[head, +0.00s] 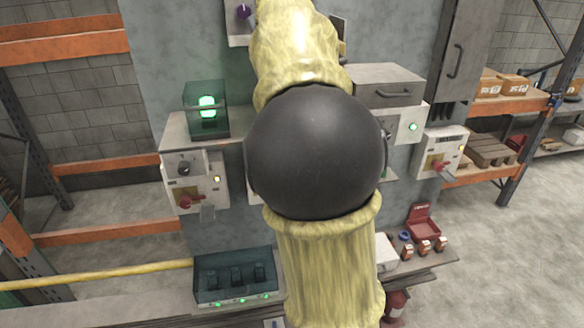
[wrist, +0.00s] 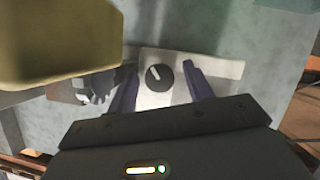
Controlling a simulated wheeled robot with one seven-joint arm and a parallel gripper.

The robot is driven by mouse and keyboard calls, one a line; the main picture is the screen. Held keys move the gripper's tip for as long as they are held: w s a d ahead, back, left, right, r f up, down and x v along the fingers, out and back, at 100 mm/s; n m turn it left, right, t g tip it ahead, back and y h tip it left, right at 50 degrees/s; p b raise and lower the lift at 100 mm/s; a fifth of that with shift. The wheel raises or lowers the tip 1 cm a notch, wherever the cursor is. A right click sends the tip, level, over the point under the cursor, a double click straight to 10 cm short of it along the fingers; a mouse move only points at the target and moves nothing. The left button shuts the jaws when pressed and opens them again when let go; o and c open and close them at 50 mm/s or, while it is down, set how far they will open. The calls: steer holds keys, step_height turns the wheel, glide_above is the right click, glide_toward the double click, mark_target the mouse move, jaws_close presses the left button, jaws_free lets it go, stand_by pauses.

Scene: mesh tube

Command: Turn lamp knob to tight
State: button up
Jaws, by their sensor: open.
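In the wrist view a round black knob (wrist: 159,77) with a pale pointer line sits on a light panel (wrist: 213,68). The pointer tilts up and slightly left. My gripper (wrist: 160,70) is open, with one dark bluish finger on each side of the knob and a visible gap to it on both sides. I cannot tell how far the fingertips stand off the panel. In the head view my arm hides my gripper and this knob. A lit green lamp (head: 207,107) under a clear cover shows left of the arm there.
Left of my arm is a control box with a dark knob (head: 184,169) and a red handle (head: 190,202). A purple knob (head: 243,12) is higher up. A toothed dark part (wrist: 97,88) lies left of my fingers in the wrist view.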

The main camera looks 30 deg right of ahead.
steer(key=s+a+f+n+t+h+b, duration=0.3)
steer(key=s+a+n+b, duration=0.15)
steer(key=s+n, duration=0.4)
steer(key=s+a+f+n+t+h+b, duration=0.25)
steer(key=s+a+n, duration=0.25)
steer(key=n, duration=0.7)
steer(key=w+d+f+m+g+b, duration=0.1)
steer(key=d+f+m+g, duration=0.1)
steer(key=f, duration=0.6)
steer(key=w+d+f+m+g+y+b, duration=0.1)
steer(key=w+d+f+m+g+b, duration=0.1)
steer(key=f, duration=0.6)
steer(key=w+d+f+m+g+b, duration=0.1)
steer(key=d+f, duration=0.3)
steer(key=f, duration=0.5)
steer(key=shift+w+d+m+g+b, duration=0.2)
steer(key=shift+m+g+b, duration=0.25)
steer(key=shift+g, duration=0.2)
stand_by(0.5)
